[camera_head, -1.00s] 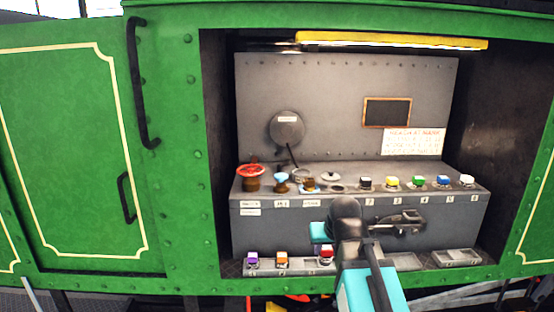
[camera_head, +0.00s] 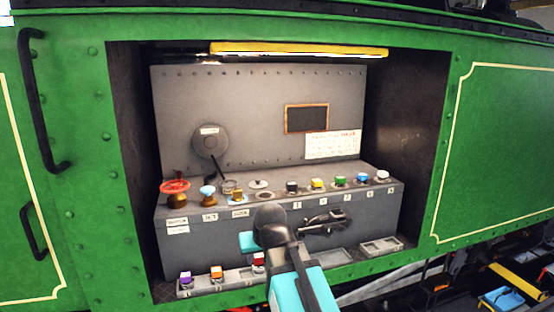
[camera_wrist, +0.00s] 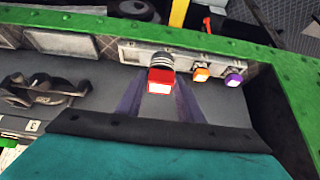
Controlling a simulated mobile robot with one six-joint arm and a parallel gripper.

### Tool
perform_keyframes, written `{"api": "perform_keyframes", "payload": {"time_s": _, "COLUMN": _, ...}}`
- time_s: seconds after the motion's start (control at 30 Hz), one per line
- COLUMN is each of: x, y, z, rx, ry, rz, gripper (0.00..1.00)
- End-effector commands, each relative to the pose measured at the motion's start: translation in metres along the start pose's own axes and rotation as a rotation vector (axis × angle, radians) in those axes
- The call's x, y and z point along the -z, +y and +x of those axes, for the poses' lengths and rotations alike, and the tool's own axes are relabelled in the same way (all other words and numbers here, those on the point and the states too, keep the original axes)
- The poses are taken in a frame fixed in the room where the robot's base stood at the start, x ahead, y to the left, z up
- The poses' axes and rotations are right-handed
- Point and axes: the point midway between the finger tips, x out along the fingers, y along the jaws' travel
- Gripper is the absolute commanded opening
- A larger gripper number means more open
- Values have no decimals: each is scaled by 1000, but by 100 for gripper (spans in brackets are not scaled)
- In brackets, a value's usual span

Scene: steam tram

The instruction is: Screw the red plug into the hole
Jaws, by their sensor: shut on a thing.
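The red plug (camera_head: 258,259) stands at the right end of the row of coloured plugs on the low shelf of the cabinet. In the wrist view its red head (camera_wrist: 160,80) has a pale top, with a grey ribbed part behind it. My gripper (camera_wrist: 160,88) is shut on the red plug, with a finger on each side. In the head view my arm's dark wrist hides the jaws and part of the plug's surroundings. A dark round ring (camera_head: 265,195), which looks like an open hole, lies on the console top left of the black plug (camera_head: 292,187).
A purple plug (camera_head: 186,278) and an orange plug (camera_head: 216,272) stand beside the red one. A dark latch (camera_head: 325,223) juts from the console front. A red handwheel (camera_head: 175,186) and green cabinet frame border the space.

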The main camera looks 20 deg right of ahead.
Motion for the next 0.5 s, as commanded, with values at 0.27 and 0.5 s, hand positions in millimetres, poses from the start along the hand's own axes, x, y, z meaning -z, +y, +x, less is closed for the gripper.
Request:
{"api": "perform_keyframes", "payload": {"time_s": 0.27, "x": 1, "y": -2, "z": 0, "rx": -1, "ry": 2, "rz": 1, "gripper": 0}}
{"api": "perform_keyframes", "payload": {"time_s": 0.5, "x": 3, "y": 10, "z": -3, "rx": -13, "ry": 1, "rz": 20, "gripper": 0}}
